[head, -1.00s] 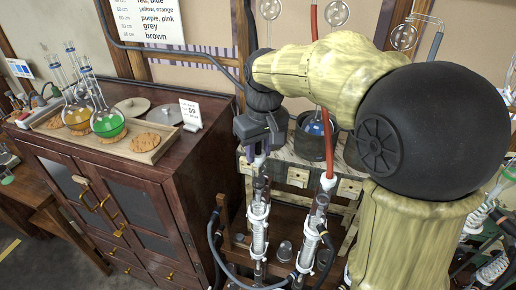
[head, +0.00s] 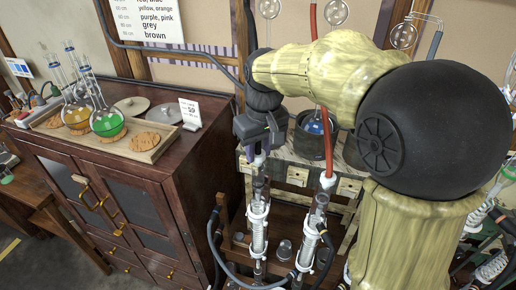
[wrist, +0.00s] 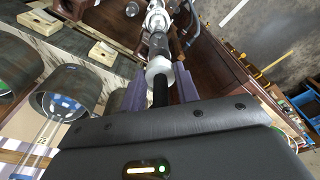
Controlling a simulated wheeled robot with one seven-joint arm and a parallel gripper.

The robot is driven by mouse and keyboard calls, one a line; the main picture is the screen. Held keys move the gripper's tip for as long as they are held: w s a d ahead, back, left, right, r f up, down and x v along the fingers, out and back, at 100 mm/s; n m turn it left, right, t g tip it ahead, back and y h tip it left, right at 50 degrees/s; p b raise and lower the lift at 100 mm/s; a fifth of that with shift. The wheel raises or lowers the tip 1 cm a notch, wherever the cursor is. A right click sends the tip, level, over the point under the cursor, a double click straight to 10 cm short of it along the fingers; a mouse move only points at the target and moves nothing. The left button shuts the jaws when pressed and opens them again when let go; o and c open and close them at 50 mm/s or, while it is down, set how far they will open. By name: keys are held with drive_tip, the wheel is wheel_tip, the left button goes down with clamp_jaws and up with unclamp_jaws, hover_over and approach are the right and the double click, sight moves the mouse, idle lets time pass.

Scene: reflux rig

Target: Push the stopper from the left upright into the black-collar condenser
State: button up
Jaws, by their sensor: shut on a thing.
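My gripper (wrist: 160,88) is shut on the stopper (wrist: 158,67), a white piece with a black stem, between its two purple fingers in the wrist view. The stopper's white end is at the dark top of the left condenser (wrist: 159,43), in line with it. I cannot tell how deep it sits. In the head view, the stopper (head: 259,160) shows as a small white piece under my gripper (head: 254,150), above the left condenser (head: 258,222). That condenser stands upright in a white clamp. My gripper hides the stopper's upper part.
A second condenser (head: 310,225) stands close to the right, with a red hose (head: 330,160) in its top. A dark pot (head: 313,142) with a blue flask is behind. A cabinet (head: 110,200) with a tray of flasks stands left. Black hoses loop in front.

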drive_tip(key=shift+f, duration=0.1)
drive_tip(key=shift+f+b, duration=0.4)
drive_tip(key=shift+f, duration=0.05)
drive_tip(key=shift+f+b, duration=0.3)
drive_tip(key=shift+f, duration=0.25)
idle(0.7)
drive_tip(key=o, duration=1)
drive_tip(key=shift+o, duration=0.2)
drive_tip(key=shift+r, duration=0.1)
wheel_tip(320, 180, up, 17)
drive_tip(key=s+d+b, duration=0.1)
drive_tip(key=b, duration=0.1)
drive_tip(key=shift+s, duration=0.4)
drive_tip(key=shift+a, duration=0.1)
